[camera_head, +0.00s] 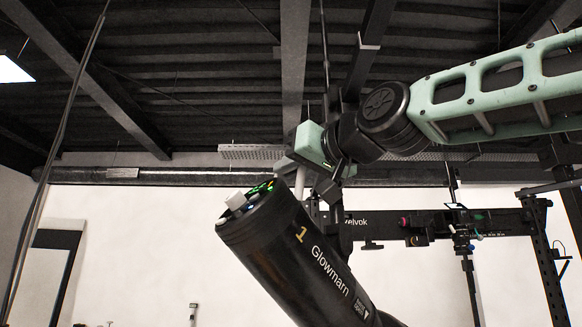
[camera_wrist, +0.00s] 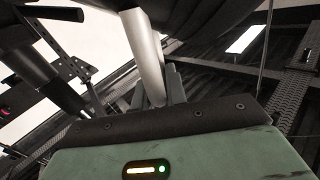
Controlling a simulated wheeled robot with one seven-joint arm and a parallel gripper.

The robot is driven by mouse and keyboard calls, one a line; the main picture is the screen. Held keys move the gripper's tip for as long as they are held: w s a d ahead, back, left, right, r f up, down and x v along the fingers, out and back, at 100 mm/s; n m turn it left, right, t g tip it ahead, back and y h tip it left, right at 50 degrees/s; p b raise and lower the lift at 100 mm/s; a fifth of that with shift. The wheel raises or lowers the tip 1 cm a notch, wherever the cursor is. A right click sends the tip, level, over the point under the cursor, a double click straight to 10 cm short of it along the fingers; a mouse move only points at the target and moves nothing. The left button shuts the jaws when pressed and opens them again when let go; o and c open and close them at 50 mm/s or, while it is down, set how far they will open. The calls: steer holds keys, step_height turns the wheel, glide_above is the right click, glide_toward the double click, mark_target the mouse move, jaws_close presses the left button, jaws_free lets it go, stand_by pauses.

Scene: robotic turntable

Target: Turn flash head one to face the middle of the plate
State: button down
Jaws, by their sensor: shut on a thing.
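Flash head one (camera_head: 318,268) is a thick black cylinder marked "1" and "Glowmarn", tilted in the lower middle of the head view. Its upper-left end carries a pale knob and green lights. My gripper (camera_head: 302,166), mint green and black, is above and behind it. The gripper is shut on a pale metal bar (camera_wrist: 145,55), which runs up to a dark body at the top of the wrist view. In the head view the bar drops behind the flash head, so its joint is hidden. The plate is not clearly in view.
A black horizontal beam (camera_head: 385,224) lettered "elvok" runs behind the flash head to a perforated upright (camera_head: 545,260). A thin stand (camera_head: 470,285) hangs near it. A slanted pole (camera_head: 62,140) is at left.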

steer(key=shift+s+f+b, duration=0.1)
steer(key=shift+f+b, duration=0.1)
steer(key=shift+b, duration=0.25)
steer(key=shift+s+r+n+y+b, duration=0.1)
steer(key=shift+n+y+b, duration=0.2)
steer(key=shift+b, duration=0.3)
steer(key=shift+d, duration=0.1)
steer(key=c, duration=1.4)
jaws_free()
steer(key=shift+c, duration=0.2)
steer(key=b+v, duration=0.3)
steer(key=v, duration=0.6)
steer(key=shift+r+b, duration=0.25)
steer(key=shift+b, duration=0.1)
steer(key=shift+d, duration=0.1)
